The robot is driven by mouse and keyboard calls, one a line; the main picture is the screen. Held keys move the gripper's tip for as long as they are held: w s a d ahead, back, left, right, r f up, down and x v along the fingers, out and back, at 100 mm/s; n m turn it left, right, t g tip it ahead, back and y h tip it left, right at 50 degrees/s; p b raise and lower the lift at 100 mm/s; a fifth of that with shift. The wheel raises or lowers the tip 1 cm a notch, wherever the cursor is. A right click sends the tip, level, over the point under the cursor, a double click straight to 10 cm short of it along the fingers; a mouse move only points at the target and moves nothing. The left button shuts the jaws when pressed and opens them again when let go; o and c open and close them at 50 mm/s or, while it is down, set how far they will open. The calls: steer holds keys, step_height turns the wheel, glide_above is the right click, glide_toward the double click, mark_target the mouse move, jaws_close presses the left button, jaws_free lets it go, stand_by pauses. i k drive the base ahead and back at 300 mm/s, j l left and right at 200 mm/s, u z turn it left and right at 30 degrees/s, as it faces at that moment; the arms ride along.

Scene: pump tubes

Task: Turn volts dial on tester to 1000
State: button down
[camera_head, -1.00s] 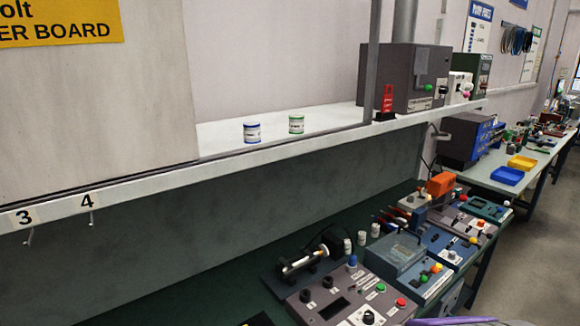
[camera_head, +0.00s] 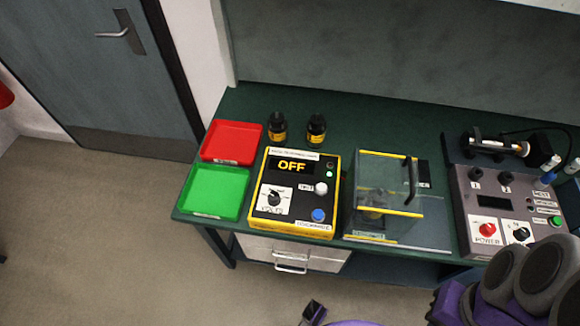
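The tester (camera_head: 295,193) is a yellow box with a black top, standing on the green bench left of centre. Its display (camera_head: 291,166) reads OFF. The volts dial (camera_head: 274,200) is a black knob on a white scale plate at the tester's lower left. The scale numbers are too small to read, so I cannot tell its setting. A white button (camera_head: 321,188) and a blue button (camera_head: 318,215) sit to the right of the dial. My purple arm with grey round joints shows at the lower right, well away from the tester. I cannot make out my gripper's fingers.
A red tray (camera_head: 232,141) and a green tray (camera_head: 217,190) lie left of the tester. Two dark bottles (camera_head: 277,129) (camera_head: 316,129) stand behind it. A clear-walled box (camera_head: 385,197) is close on its right, then a grey control panel (camera_head: 509,212).

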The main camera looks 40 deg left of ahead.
mark_target(274, 199)
steer(key=u, duration=1.55)
